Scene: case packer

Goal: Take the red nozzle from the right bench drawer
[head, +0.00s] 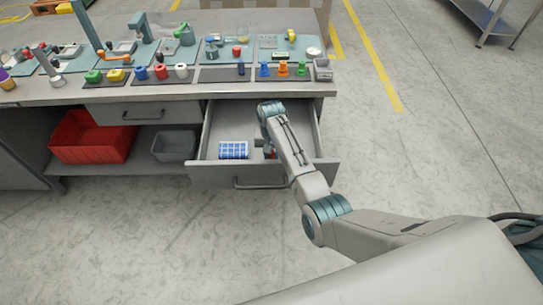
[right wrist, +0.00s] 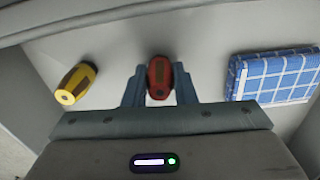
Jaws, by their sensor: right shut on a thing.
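The right bench drawer (head: 215,178) is pulled open in the head view. My right arm reaches down into it, and the forearm hides part of the inside. In the right wrist view the red nozzle (right wrist: 158,72) lies between the two fingers of my right gripper (right wrist: 158,85), which is shut on it. The nozzle is at the drawer floor; I cannot tell whether it is lifted. A bit of red shows beside the arm in the head view. My left gripper is not in view.
A folded blue checked cloth (head: 233,150) lies in the drawer. The benchtop above holds several coloured nozzles and tools. A red bin (head: 92,140) sits on the shelf below.

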